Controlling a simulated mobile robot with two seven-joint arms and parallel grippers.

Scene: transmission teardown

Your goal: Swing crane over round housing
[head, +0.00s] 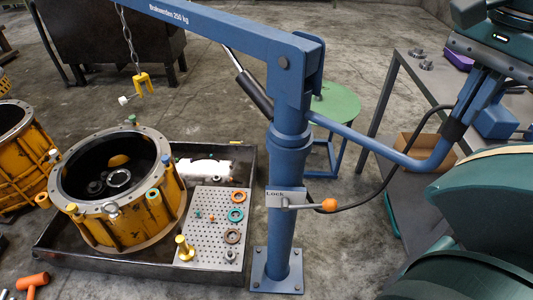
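The blue crane stands on a bolted column (284,225), with its boom (225,25) reaching to the upper left. A chain (130,40) with a yellow hook (144,84) hangs from the boom, above and behind the round housing. The round yellow housing (155,208) stands open in a dark tray (100,262); gears show inside. A blue handle bar (375,148) runs right from the column. My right gripper (454,131) comes in from the upper right and appears shut on the bar's upturned end. My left gripper is not in view.
A lock lever with an orange knob (329,204) sticks out from the column. A perforated plate (212,225) with rings lies in the tray. Another yellow housing (25,150) stands at left. A green stool (335,104) and grey workbench (430,85) stand behind and right. An orange mallet (32,282) lies front left.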

